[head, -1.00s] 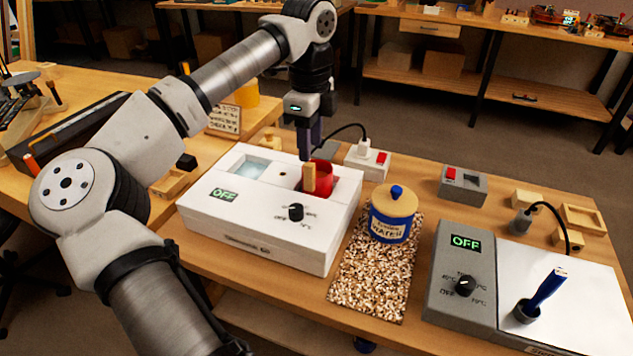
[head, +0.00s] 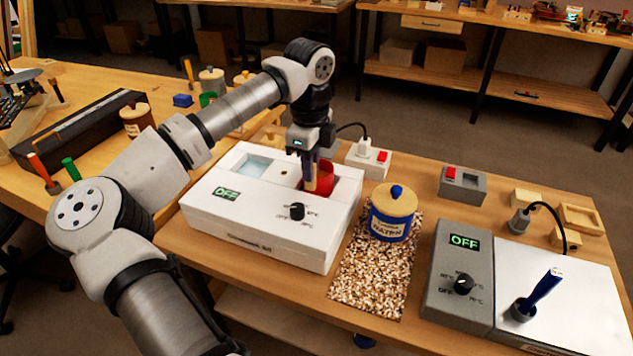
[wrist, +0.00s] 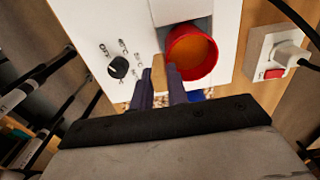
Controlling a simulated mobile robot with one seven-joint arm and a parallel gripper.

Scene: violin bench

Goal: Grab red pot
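The red pot (head: 323,178) sits in the right opening of the white heater box (head: 250,228), beside its square water well. Its tan handle (head: 309,180) stands at the pot's near left side. In the wrist view the round red pot (wrist: 213,72) holds an orange-brown content, and its handle (wrist: 159,62) points toward my fingers. My gripper (wrist: 160,78) is low over the box, its two dark fingers apart on either side of the handle. It also shows in the head view (head: 311,162), partly covering the handle. Finger contact with the handle is not clear.
A blue jar (head: 390,222) with a wooden lid stands on a speckled mat (head: 368,283) right of the box. A power strip (head: 370,160) with a cable is behind. A grey heater unit (head: 458,285) and white plate with a blue-handled tool (head: 545,290) are at right.

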